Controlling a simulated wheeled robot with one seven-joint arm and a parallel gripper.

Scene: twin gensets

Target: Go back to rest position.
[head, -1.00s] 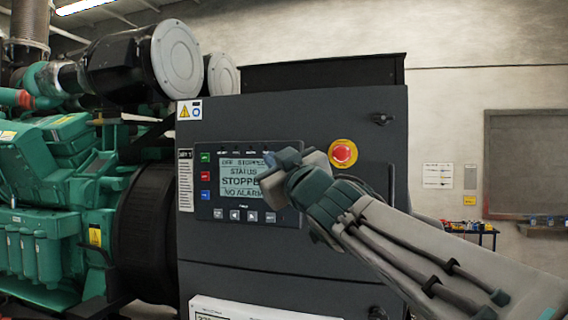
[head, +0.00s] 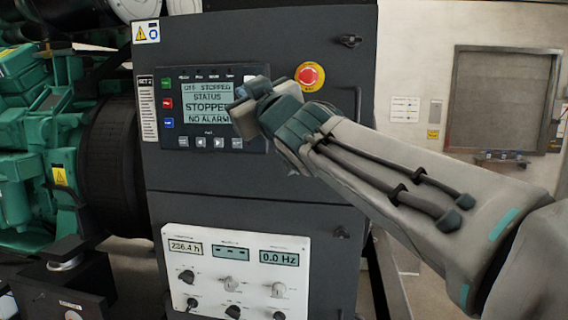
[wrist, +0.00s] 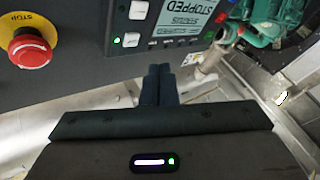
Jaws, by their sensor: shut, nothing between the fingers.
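My gripper (head: 240,112) is in front of the dark control cabinet (head: 255,185), at the right edge of the controller panel. In the wrist view its two dark fingers (wrist: 158,84) lie side by side, shut and empty. The controller screen (head: 208,104) reads STOPPED and NO ALARM; my gripper covers part of the panel's right side. The red emergency stop button (head: 310,76) on its yellow ring is above and right of my gripper, apart from it. It also shows in the wrist view (wrist: 32,50).
A white meter panel (head: 240,275) with knobs and displays is low on the cabinet. The green engine (head: 25,150) stands at the left. A framed board (head: 505,98) hangs on the back wall. Open floor shows right of the cabinet.

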